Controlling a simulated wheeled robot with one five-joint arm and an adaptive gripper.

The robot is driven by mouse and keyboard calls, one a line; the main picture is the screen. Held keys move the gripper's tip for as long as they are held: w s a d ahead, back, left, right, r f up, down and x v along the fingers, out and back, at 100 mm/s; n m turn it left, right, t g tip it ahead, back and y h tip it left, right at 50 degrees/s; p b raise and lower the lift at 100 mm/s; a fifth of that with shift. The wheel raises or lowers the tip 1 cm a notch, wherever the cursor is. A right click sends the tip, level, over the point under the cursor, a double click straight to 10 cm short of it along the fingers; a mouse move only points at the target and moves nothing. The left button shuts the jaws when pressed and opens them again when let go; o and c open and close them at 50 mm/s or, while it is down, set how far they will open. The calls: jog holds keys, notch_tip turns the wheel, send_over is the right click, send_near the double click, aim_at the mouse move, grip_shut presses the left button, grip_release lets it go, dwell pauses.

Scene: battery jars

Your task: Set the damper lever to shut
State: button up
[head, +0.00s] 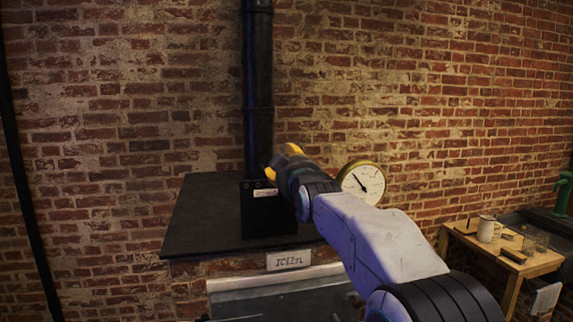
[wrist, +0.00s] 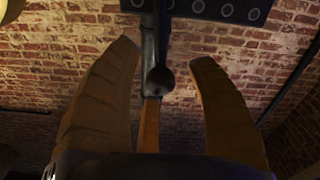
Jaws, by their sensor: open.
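The black flue pipe (head: 258,90) rises from a black box (head: 262,212) with a small pale label, on the dark kiln top (head: 205,215). My gripper (head: 281,161) is at the box's upper right, in front of the lower pipe, its orange fingers apart. In the wrist view my gripper (wrist: 165,52) is open, with a dark rod ending in a round knob (wrist: 160,80) between the fingers, apart from both. This looks like the damper lever; its setting cannot be told. The lever is not made out in the head view, where my gripper may hide it.
A round brass gauge (head: 362,183) is just right of my gripper. A kiln sign (head: 288,259) is on the kiln's front edge. A wooden table (head: 512,262) with a mug (head: 487,229) stands at the right. The brick wall (head: 430,100) is behind everything.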

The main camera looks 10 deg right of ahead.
jog(key=shift+f, duration=0.1)
grip_shut()
dwell(0.4)
